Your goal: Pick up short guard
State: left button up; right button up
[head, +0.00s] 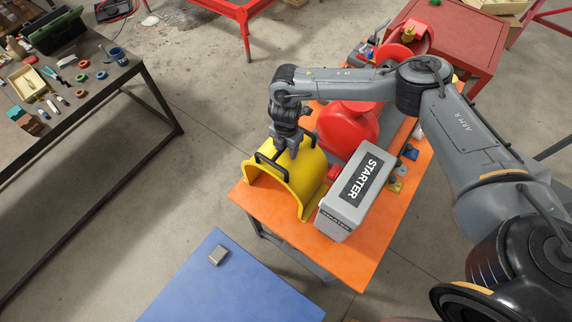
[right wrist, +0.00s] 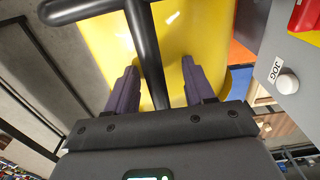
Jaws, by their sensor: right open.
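The short guard (head: 293,186), a yellow curved cover with black handles, stands on the near left end of the orange skid (head: 349,245). My right gripper (head: 286,153) is directly over the top of the guard, pointing down. In the right wrist view its two fingers (right wrist: 160,82) are open, and a black handle bar (right wrist: 147,45) runs between them in the picture, with the yellow guard (right wrist: 185,30) behind. I cannot tell how far the fingers reach down past the bar. My left gripper is not in view.
A grey box marked STARTER (head: 357,192) stands close right of the guard. A red rounded housing (head: 347,127) is just behind. A blue tabletop (head: 232,285) with a small grey block (head: 219,254) is in front. A tool bench (head: 97,92) stands left, with clear floor between.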

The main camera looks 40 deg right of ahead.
grip_shut()
dwell(0.3)
jog(key=shift+d+f, duration=0.1)
jog(key=shift+f, duration=0.1)
dwell(0.9)
jog(key=shift+r, duration=0.1)
